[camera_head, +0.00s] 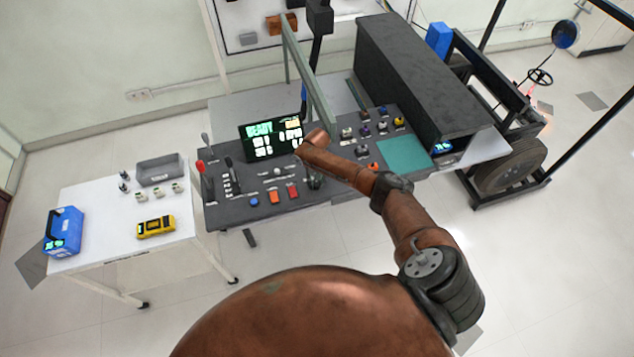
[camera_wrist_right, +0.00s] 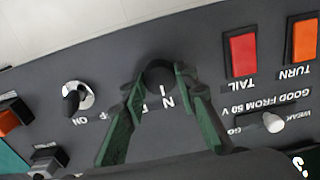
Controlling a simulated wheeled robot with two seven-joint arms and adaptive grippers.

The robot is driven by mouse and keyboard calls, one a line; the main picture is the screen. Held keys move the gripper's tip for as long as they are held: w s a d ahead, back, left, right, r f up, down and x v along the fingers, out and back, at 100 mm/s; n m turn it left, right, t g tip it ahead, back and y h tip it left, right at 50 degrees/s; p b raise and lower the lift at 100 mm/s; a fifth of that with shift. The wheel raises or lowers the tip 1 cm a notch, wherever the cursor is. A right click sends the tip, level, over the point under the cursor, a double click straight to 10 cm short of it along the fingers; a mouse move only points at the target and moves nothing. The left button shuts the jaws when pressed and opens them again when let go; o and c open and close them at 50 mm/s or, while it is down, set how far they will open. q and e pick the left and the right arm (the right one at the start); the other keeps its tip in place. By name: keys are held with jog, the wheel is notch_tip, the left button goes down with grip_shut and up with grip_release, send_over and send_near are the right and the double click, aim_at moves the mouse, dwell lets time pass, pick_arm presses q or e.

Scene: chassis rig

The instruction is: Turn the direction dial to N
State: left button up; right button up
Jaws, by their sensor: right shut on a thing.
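The direction dial (camera_wrist_right: 158,74) is a dark round knob on the grey control panel, seen in the right wrist view. White letters, including an N (camera_wrist_right: 166,98), are printed beside it, partly hidden. My right gripper (camera_wrist_right: 159,82) is shut on the dial, one green finger on each side of it. Which letter the dial points at cannot be made out. In the head view my right gripper (camera_head: 315,182) is small and dark at the panel, below my brown arm, and the dial is hidden there. My left gripper is not in view.
The console (camera_head: 232,208) also carries a lit screen (camera_head: 273,138). Close to the dial are a red TAIL switch (camera_wrist_right: 241,56), an orange TURN switch (camera_wrist_right: 304,40) and an ON/OFF knob (camera_wrist_right: 76,97). A white side table (camera_head: 100,218) stands left; a large dark box (camera_head: 420,75) stands at right.

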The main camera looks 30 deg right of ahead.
aim_at(317, 183)
jog(key=o, duration=1.2)
jog(key=shift+c, duration=0.2)
notch_tip(317, 183, up, 12)
